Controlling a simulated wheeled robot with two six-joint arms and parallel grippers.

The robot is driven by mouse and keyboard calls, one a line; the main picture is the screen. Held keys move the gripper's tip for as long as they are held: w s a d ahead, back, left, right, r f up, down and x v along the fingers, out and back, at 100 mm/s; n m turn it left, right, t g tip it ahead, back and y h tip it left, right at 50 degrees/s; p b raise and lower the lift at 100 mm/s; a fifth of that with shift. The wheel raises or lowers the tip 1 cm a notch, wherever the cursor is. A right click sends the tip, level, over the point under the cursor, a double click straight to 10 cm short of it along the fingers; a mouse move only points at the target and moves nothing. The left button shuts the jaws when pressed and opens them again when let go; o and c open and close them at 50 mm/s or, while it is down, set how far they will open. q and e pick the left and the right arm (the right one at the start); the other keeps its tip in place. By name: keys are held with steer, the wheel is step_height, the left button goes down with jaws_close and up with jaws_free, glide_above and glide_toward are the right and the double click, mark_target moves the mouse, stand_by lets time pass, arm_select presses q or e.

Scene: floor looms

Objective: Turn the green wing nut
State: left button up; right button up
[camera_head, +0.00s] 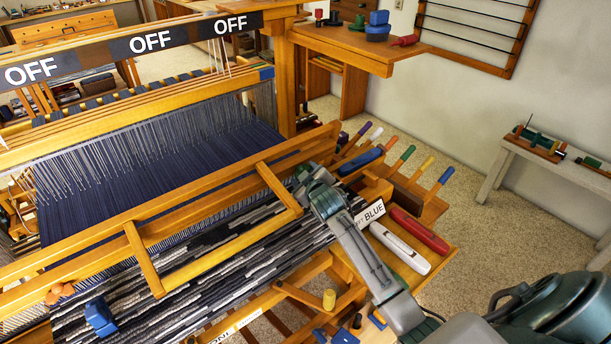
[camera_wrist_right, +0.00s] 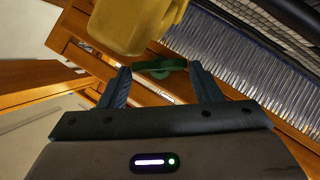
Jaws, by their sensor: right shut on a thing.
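The green wing nut (camera_wrist_right: 152,71) shows in the right wrist view, between the fingertips of my right gripper (camera_wrist_right: 160,74). It sits against an orange-brown wooden beam of the loom. My right gripper is shut on the wing nut, with one dark finger at each side. In the head view my right gripper (camera_head: 312,184) is at the right end of the loom's front beams, and I cannot make out the wing nut there. My left gripper is in neither view.
A yellow block-like part (camera_wrist_right: 135,25) stands close above the fingers in the wrist view. The wooden loom (camera_head: 150,262) fills the left of the head view. Several coloured handles and a red shuttle (camera_head: 419,230) lie right of my gripper. The carpet (camera_head: 480,170) beyond is clear.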

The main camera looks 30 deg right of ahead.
stand_by(0.3)
steer(key=o, duration=1)
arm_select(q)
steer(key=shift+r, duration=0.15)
arm_select(e)
steer(key=shift+y, duration=0.3)
